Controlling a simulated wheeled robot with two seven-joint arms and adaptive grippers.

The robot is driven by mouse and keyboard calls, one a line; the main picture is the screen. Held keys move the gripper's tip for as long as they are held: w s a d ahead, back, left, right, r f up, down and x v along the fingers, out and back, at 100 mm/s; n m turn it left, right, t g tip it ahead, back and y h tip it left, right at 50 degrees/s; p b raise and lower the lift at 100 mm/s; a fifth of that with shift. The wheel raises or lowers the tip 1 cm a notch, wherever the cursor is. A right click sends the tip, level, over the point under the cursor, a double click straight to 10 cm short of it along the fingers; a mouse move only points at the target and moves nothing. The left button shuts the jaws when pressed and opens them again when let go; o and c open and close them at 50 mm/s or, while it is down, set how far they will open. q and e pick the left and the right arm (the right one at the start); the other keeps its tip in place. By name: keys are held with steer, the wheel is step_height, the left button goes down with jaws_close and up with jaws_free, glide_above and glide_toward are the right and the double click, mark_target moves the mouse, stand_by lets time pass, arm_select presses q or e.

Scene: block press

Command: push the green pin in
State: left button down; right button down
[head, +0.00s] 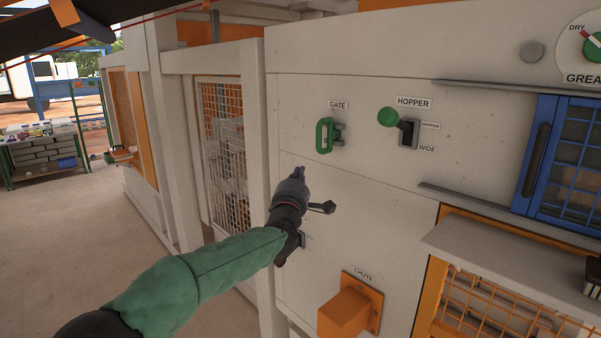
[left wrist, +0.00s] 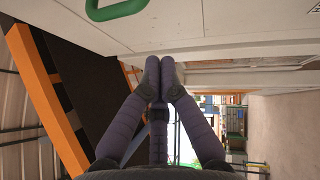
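The green pin shows as a green loop handle (head: 325,135) in a grey bracket under the GATE label on the pale panel. Part of its green loop also shows at the top edge of the left wrist view (left wrist: 115,8). How deep the pin sits is hard to tell. My left gripper (head: 300,172) is below and slightly left of the loop, in front of the panel and apart from the loop. In the left wrist view its fingertips (left wrist: 159,75) are together, with nothing seen between them. My right gripper is in neither view.
A HOPPER lever with a green knob (head: 388,117) is right of the gate. An orange chute (head: 350,306) juts out below. A blue mesh door (head: 562,155) and a grey ledge (head: 515,262) are at the right. My left arm partly hides a small fixture on the lower panel.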

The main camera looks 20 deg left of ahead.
arm_select(q)
steer(key=shift+a+b+v, duration=0.2)
steer(key=shift+b+v, duration=0.2)
steer(key=shift+v, duration=2.35)
steer(key=shift+r, duration=0.1)
